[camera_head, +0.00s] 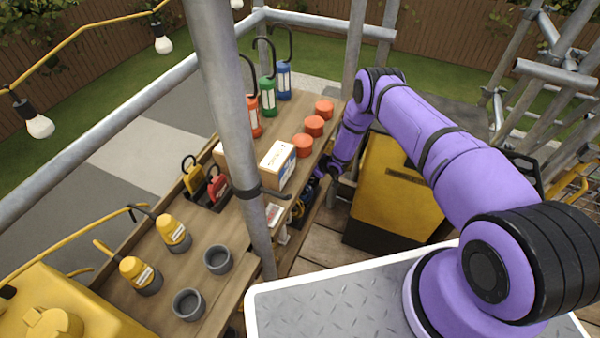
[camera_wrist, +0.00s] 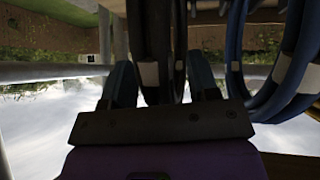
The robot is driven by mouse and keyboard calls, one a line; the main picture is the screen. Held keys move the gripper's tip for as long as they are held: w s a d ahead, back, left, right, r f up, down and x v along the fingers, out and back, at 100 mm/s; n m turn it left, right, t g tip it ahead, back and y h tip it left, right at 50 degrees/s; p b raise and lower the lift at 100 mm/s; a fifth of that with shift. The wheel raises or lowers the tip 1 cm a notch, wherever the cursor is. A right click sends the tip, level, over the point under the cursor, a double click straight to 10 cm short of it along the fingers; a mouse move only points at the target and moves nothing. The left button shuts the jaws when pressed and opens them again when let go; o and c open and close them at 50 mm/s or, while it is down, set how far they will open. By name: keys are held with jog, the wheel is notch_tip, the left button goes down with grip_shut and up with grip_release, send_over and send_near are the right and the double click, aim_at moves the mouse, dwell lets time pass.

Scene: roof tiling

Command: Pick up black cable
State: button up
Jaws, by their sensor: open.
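The black cable (camera_wrist: 150,35) hangs as dark vertical strands with pale bands in the middle of the wrist view. My gripper (camera_wrist: 163,82) is open, with one finger to each side of these strands in the picture. I cannot tell whether the fingers touch the cable or how deep it sits between them. In the head view my gripper (camera_head: 311,186) is at the lower shelf side of the wooden bench, small and partly hidden. The black cable cannot be made out clearly there.
A blue cable coil (camera_wrist: 291,72) hangs close to the right finger. The wooden bench (camera_head: 150,258) carries a cardboard box (camera_head: 275,166), lanterns, red tins (camera_head: 314,126) and grey cups. A scaffold pole (camera_head: 226,95) stands in front. A yellow cabinet (camera_head: 392,195) stands right of my gripper.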

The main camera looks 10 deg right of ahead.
jog(key=shift+w+a+f, duration=0.25)
jog(key=shift+w+f, duration=0.05)
jog(key=shift+f, duration=0.1)
grip_shut()
jog(key=shift+r, duration=0.2)
